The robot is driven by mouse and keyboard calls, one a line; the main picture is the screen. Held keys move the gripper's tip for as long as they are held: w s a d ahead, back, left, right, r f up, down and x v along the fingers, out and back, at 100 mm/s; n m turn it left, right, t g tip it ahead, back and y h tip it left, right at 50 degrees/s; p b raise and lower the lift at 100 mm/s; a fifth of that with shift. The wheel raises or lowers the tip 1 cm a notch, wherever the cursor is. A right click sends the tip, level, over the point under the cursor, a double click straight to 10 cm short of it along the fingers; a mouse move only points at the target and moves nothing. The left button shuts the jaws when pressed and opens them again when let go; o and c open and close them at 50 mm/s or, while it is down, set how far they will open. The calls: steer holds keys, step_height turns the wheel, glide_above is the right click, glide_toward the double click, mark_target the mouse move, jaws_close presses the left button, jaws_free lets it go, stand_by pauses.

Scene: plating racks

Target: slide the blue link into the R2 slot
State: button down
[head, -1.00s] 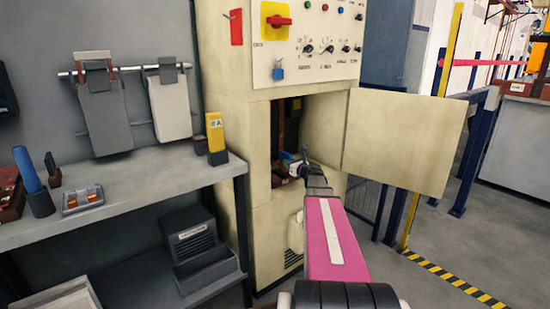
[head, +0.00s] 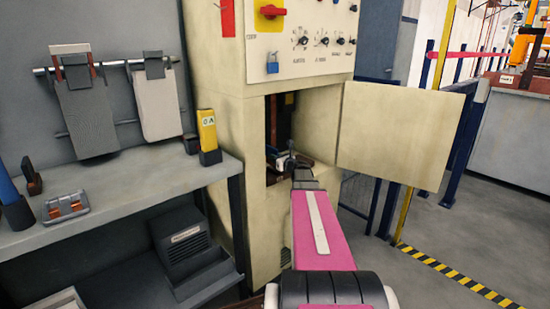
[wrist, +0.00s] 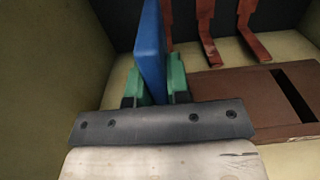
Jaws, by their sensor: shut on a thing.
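In the wrist view the blue link (wrist: 151,45) stands on edge between the green fingers of my gripper (wrist: 156,82), which is shut on it. Its far end runs out of the top of the picture. In the head view my gripper (head: 290,160) is inside the open cabinet compartment, and the link is too small to tell there. A brown block (wrist: 235,98) with a dark rectangular slot (wrist: 294,95) lies to the right of the link, apart from it. No R2 label can be read.
Several red-brown metal strips (wrist: 207,30) hang at the back of the compartment. The cream cabinet door (head: 398,135) stands open to the right. A grey shelf (head: 120,192) with a yellow tester (head: 207,132) is on the left.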

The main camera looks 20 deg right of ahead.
steer(key=shift+f, duration=3.15)
steer(key=c, duration=1)
jaws_free()
steer(key=shift+f, duration=0.1)
